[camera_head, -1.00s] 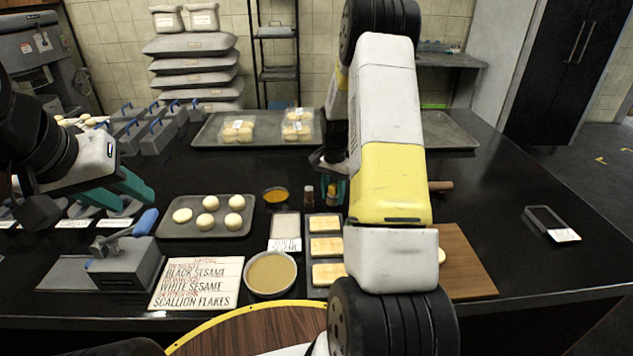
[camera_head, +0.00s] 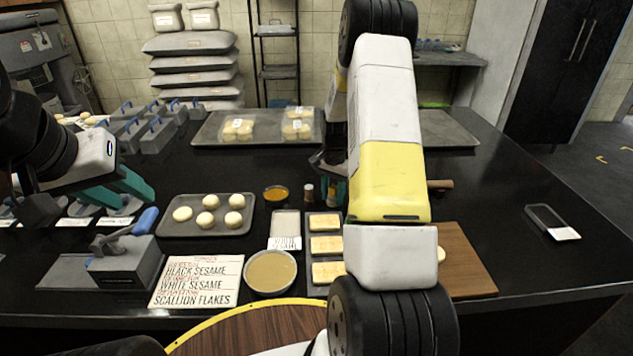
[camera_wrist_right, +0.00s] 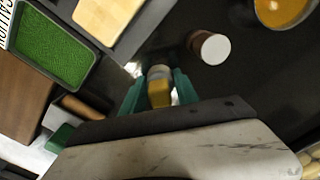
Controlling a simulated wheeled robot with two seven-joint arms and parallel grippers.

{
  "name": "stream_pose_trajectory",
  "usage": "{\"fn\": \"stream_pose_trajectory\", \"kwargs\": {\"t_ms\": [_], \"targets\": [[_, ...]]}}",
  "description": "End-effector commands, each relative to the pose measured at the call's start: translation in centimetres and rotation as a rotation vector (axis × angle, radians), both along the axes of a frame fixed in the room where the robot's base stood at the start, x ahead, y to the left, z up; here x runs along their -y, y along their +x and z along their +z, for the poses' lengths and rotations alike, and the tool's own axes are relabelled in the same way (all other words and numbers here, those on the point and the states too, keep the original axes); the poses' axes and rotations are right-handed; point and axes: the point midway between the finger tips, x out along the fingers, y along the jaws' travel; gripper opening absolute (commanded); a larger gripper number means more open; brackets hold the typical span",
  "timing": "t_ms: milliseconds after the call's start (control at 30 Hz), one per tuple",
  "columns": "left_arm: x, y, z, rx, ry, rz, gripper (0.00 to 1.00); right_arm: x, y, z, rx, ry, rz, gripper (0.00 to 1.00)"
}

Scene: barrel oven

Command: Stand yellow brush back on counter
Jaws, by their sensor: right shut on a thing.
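My right gripper (camera_wrist_right: 157,92) is shut on the yellow brush (camera_wrist_right: 159,96), which sits between its teal fingers in the right wrist view. The brush has a yellow body and a pale grey-white end. In the head view my right arm hides most of this gripper, and the brush is hard to make out beside it. The black counter (camera_head: 400,170) lies under the gripper; I cannot tell whether the brush touches it. My left gripper (camera_head: 128,194) hangs over the left part of the counter, its teal fingers apart and empty.
A small brown bottle with a white cap (camera_wrist_right: 212,48) stands close to the held brush. An orange bowl (camera_head: 276,194), a bun tray (camera_head: 180,229) and a tray of flat pastries (camera_head: 312,258) are nearby. A wooden board (camera_head: 465,262) lies to the right.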

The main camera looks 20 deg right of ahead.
Motion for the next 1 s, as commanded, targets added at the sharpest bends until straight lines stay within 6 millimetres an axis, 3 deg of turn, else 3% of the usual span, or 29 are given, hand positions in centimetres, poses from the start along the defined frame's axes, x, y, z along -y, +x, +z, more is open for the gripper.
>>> {"fn": "stream_pose_trajectory", "kwargs": {"t_ms": [333, 367, 500, 833, 1000], "targets": [[0.0, 0.0, 0.0, 0.000, 0.000, 0.000, 0.36, 0.0, 0.0, -0.2, 0.000, 0.000, 0.000, 0.01], [0.0, 0.0, 0.0, 0.000, 0.000, 0.000, 0.36, 0.0, 0.0, -0.2, 0.000, 0.000, 0.000, 0.38], [0.0, 0.0, 0.0, 0.000, 0.000, 0.000, 0.36, 0.0, 0.0, -0.2, 0.000, 0.000, 0.000, 0.62], [0.0, 0.0, 0.0, 0.000, 0.000, 0.000, 0.36, 0.0, 0.0, 0.1, 0.001, -0.001, 0.000, 0.62], [0.0, 0.0, 0.0, 0.000, 0.000, 0.000, 0.36, 0.0, 0.1, 2.4, 0.003, -0.001, -0.001, 0.62]]}}
